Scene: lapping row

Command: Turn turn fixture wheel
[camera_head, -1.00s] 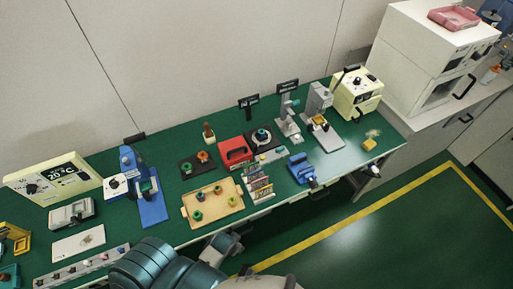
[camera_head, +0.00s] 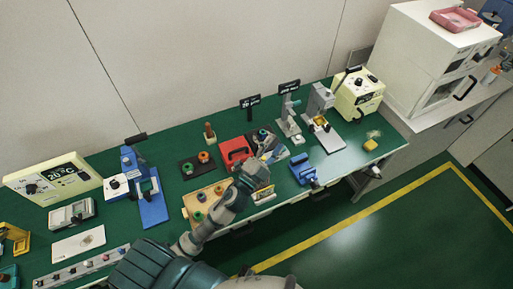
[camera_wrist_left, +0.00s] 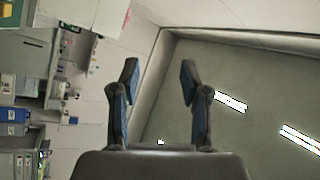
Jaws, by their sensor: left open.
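The likely fixture wheel (camera_head: 262,134) is a dark round piece with a pale and blue centre, on a dark base beside the red box; my left gripper partly covers its base. My left gripper (camera_head: 268,153) is over the front middle of the green bench, just in front of the wheel in the picture. I cannot tell whether it touches it. In the left wrist view the two fingers (camera_wrist_left: 160,82) stand apart with nothing between them. The wheel is not recognisable there. My right gripper is not in view.
The red box (camera_head: 235,151) stands left of the wheel. A wooden tray (camera_head: 190,203) is partly behind my arm. A blue vise (camera_head: 302,170) sits to the right at the front edge. Grey stands (camera_head: 289,122) and a cream machine (camera_head: 358,94) stand further right.

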